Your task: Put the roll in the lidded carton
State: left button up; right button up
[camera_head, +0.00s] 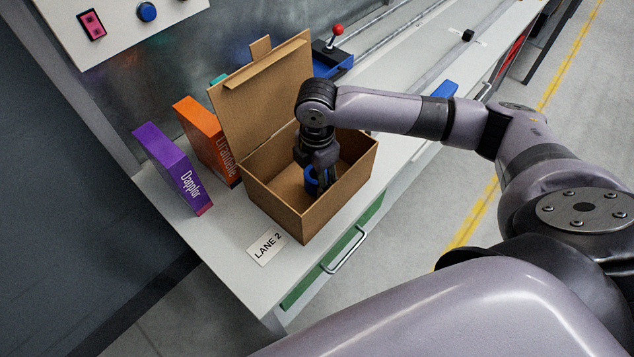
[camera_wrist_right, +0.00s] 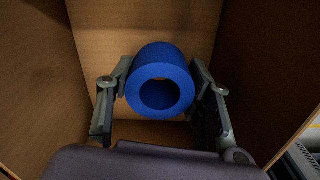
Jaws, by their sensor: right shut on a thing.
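The lidded carton (camera_head: 277,208) is a brown cardboard box on the bench, with its lid (camera_head: 262,92) swung up and open at the back left. My right gripper (camera_head: 319,185) reaches down inside the carton and is shut on the blue roll (camera_head: 311,179). In the right wrist view the roll (camera_wrist_right: 160,80) sits between the two fingers (camera_wrist_right: 162,97), its round hole facing the camera, with cardboard walls around it. Whether the roll touches the carton floor I cannot tell. My left gripper is not in view.
A purple box (camera_head: 172,168) and an orange box (camera_head: 207,138) stand left of the carton. A LANE 2 label (camera_head: 266,246) lies in front. A blue unit with a red-knobbed lever (camera_head: 333,58) stands behind.

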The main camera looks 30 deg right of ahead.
jog(key=shift+f, duration=1.4)
jog(key=o, duration=1.3)
jog(key=shift+f, duration=0.1)
notch_tip(320, 180, up, 12)
jog(key=shift+r+b, duration=0.15)
jog(key=shift+b, duration=0.15)
